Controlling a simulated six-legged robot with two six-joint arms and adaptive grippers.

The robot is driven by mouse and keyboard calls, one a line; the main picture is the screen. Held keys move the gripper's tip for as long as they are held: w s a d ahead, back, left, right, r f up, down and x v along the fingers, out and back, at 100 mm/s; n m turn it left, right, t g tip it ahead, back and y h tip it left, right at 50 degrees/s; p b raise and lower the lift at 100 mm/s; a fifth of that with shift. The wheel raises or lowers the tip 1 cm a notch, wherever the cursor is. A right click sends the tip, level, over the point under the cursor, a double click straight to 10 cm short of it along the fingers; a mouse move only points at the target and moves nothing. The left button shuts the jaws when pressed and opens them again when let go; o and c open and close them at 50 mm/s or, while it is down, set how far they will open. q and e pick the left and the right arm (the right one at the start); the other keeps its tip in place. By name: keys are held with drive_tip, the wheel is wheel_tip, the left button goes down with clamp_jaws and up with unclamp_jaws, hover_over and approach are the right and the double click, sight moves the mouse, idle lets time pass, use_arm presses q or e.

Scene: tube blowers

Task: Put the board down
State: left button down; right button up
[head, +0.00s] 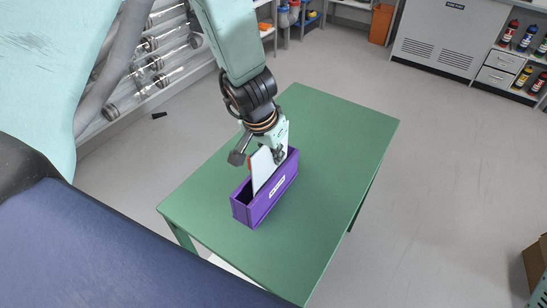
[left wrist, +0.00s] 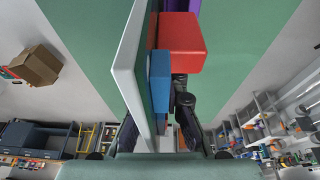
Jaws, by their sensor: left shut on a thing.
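The board (head: 264,170) is a thin pale panel, held on edge and tilted over the purple box. My left gripper (head: 260,155) is shut on it from above. The purple box (head: 266,201) is long and narrow, open at the top, with a white label, and stands on the green table (head: 335,135). I cannot tell how far the board's lower edge is inside the box. In the left wrist view the board (left wrist: 128,65) carries a red block (left wrist: 180,42) and a blue block (left wrist: 160,80); a bit of purple shows at the top. My right gripper is not in view.
The tabletop is bare around the purple box. A rack of glass tubes (head: 155,65) stands at the left. A grey cabinet (head: 448,40) and shelves with bottles (head: 525,45) stand at the back right. A cardboard box (head: 537,262) is on the floor at the right.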

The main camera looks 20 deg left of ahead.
use_arm(q)
drive_tip(key=shift+f, duration=0.15)
drive_tip(key=c, duration=1.4)
unclamp_jaws()
drive_tip(key=shift+r+p, duration=0.35)
drive_tip(key=shift+r, duration=0.25)
drive_tip(key=p+v, duration=0.7)
drive_tip(key=v, duration=0.4)
drive_tip(key=shift+r+p, duration=0.15)
drive_tip(key=shift+p, duration=0.15)
